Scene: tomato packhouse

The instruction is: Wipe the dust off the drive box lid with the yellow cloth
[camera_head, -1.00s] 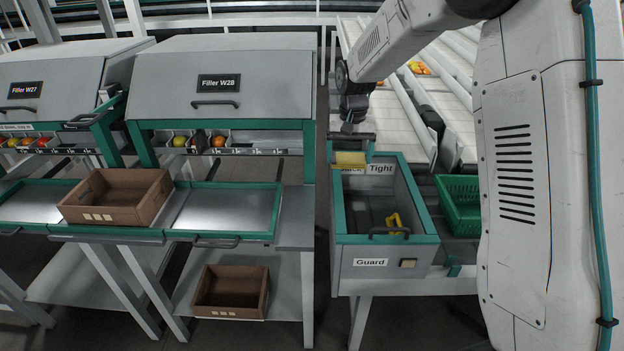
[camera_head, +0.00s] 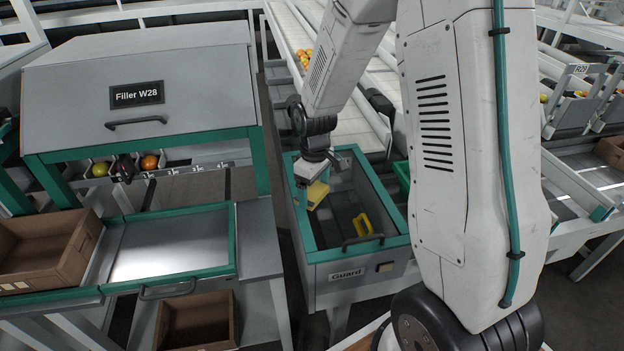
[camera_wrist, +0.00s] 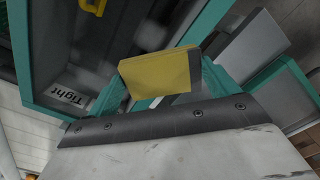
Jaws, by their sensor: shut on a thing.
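The drive box (camera_head: 362,268) has a teal frame, a "Guard" label and a black handle on its front. Its lid (camera_head: 340,212) looks like a dark clear panel, with a yellow part (camera_head: 362,224) showing through. My gripper (camera_head: 315,183) is over the left part of the lid, shut on the yellow cloth (camera_head: 319,194). In the wrist view the cloth (camera_wrist: 158,72) is a flat yellow pad between teal fingers, beside the teal frame and a "Tight" label (camera_wrist: 72,98). Pale smudges show on the dark panel (camera_wrist: 150,38). I cannot tell whether the cloth touches the lid.
Filler W28 (camera_head: 140,95) stands to the left, with a steel tray (camera_head: 170,245) and a brown crate (camera_head: 45,252) in front. Another brown crate (camera_head: 197,322) is below. A green crate (camera_head: 401,174) is right of the box, partly behind my arm. Conveyors run behind.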

